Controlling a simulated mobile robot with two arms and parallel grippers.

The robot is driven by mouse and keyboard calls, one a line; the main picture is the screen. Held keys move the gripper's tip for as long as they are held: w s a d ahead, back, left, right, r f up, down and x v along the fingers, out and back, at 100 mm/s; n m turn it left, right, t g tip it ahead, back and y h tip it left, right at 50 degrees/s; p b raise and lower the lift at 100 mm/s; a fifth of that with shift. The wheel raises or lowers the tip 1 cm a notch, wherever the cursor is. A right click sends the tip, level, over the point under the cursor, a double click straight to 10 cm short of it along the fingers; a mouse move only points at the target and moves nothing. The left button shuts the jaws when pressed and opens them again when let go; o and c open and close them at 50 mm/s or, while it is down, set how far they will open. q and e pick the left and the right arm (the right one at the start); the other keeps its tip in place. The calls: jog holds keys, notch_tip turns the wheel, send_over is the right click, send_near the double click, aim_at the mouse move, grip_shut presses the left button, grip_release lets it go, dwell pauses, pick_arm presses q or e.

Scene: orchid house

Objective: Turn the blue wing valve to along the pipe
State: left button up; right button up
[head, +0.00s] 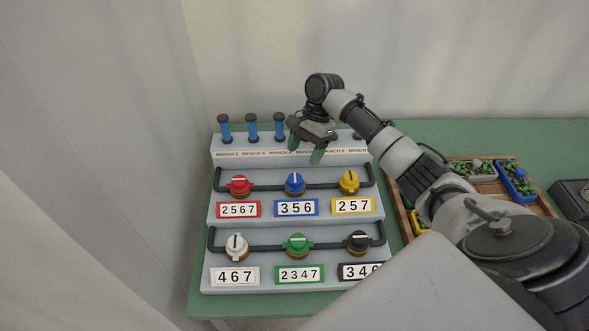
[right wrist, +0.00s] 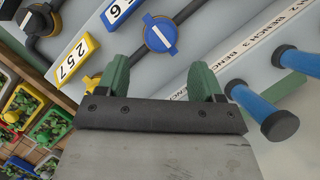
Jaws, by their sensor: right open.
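The blue wing valve (head: 295,183) sits in the middle of the upper pipe (head: 265,186) on the grey stepped panel, above the 356 label. Its white mark stands across the pipe. It also shows in the right wrist view (right wrist: 160,34), just beyond my fingertips, with its mark crossing the pipe's line. My right gripper (head: 306,139) is open and empty, with green fingers. It hangs over the panel's top step, behind and above the blue valve and apart from it. The fingers also show in the right wrist view (right wrist: 161,77). My left gripper is not in view.
A red valve (head: 239,185) and a yellow valve (head: 348,182) flank the blue one. White (head: 237,247), green (head: 297,244) and black (head: 358,242) valves sit on the lower pipe. Blue cylinders (head: 251,127) stand behind. A wooden plant tray (head: 545,203) lies right.

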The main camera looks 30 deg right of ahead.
aim_at(296, 177)
jog(key=x, duration=0.5)
jog(key=shift+f+p, duration=0.1)
jog(key=shift+p, duration=0.2)
jog(key=shift+x, duration=1.2)
jog(key=shift+w, duration=0.1)
jog(key=shift+c, duration=0.6)
jog(key=c, duration=0.8)
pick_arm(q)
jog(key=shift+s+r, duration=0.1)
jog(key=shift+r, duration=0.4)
